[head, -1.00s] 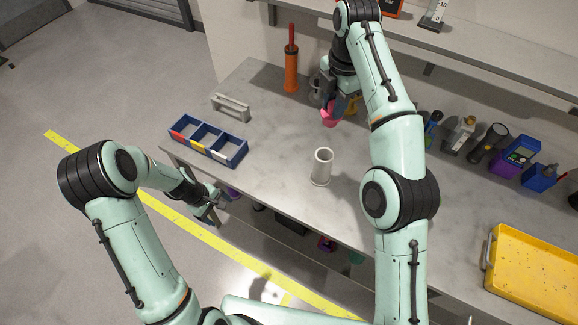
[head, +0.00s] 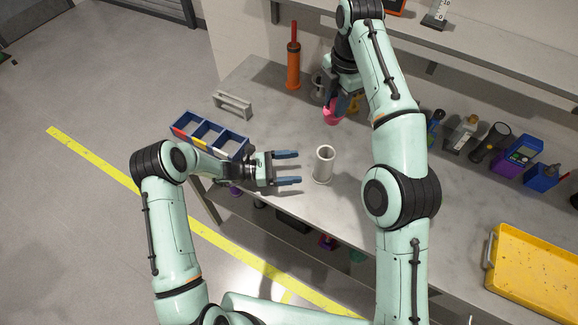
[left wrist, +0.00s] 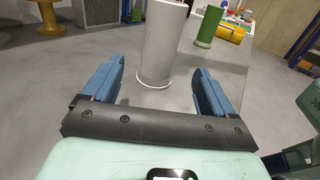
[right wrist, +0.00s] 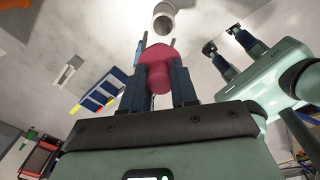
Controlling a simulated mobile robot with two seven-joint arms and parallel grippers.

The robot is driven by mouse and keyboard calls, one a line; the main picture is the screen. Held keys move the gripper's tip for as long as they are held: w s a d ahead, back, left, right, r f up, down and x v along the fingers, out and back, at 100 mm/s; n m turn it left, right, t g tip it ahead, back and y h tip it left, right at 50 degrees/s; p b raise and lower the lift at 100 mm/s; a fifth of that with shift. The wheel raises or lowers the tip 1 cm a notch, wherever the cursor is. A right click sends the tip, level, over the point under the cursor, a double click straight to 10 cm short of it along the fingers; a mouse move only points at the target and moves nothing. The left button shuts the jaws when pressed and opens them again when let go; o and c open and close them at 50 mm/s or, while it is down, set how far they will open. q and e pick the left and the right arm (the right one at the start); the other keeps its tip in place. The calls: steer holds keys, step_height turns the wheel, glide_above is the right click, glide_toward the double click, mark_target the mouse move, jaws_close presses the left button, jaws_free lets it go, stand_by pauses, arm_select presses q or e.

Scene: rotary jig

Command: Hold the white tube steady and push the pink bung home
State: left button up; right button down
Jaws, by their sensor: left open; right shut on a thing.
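The white tube (head: 323,164) stands upright on the grey bench. My left gripper (head: 287,168) is open and level to the left of the tube, its fingers pointing at it. In the left wrist view the tube (left wrist: 164,45) stands ahead, between the lines of the two blue fingers, apart from both. My right gripper (head: 341,104) is shut on the pink bung (head: 333,112) above the bench, behind the tube. The right wrist view shows the bung (right wrist: 157,66) between the fingers, with the open tube top (right wrist: 164,17) beyond it.
A blue divided tray (head: 209,135) and a grey handle-shaped bracket (head: 233,104) lie to the left on the bench. An orange pump-like tool (head: 293,65) stands at the back. Bottles and a purple box (head: 516,153) line the back right; a yellow tray (head: 535,275) lies front right.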

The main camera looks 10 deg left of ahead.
mark_target(329, 164)
arm_select(q)
steer(key=x, duration=1.1)
steer(key=shift+w+d, duration=0.1)
steer(key=shift+d, duration=0.3)
steer(key=c, duration=1.1)
steer(key=shift+c, duration=0.2)
arm_select(e)
steer(key=shift+h, duration=0.3)
steer(key=shift+f, duration=3.25)
